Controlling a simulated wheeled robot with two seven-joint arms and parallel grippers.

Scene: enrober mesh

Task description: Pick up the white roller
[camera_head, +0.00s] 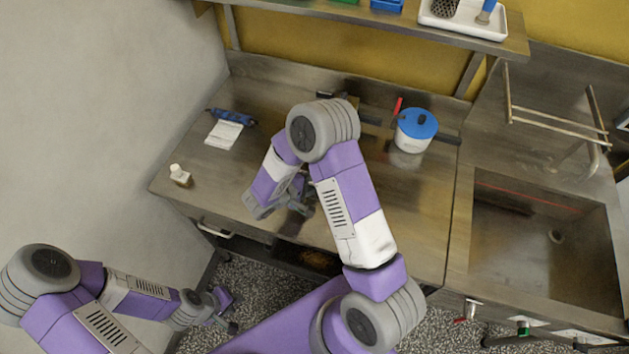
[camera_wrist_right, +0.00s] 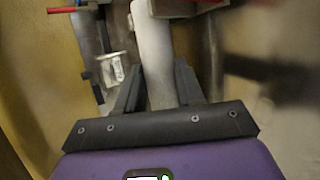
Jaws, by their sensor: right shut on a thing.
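The white roller (camera_wrist_right: 155,45) shows in the right wrist view as a pale, smooth cylinder between my right gripper's dark fingers. My right gripper (camera_wrist_right: 163,82) is shut on it. In the head view my right gripper (camera_head: 297,197) is over the front of the steel worktop (camera_head: 405,200), largely behind my own arm. I cannot make out the roller there. My left gripper (camera_head: 228,311) is low at the left, over the speckled floor in front of the worktop. Its fingers are apart with nothing between them.
A white pot with a blue lid (camera_head: 416,124) stands right of my right arm. A small bottle (camera_head: 179,175), a white cloth or paper (camera_head: 224,134) and a dark blue tool (camera_head: 232,117) lie left. A sink (camera_head: 550,240) is at right; a shelf (camera_head: 480,42) hangs above.

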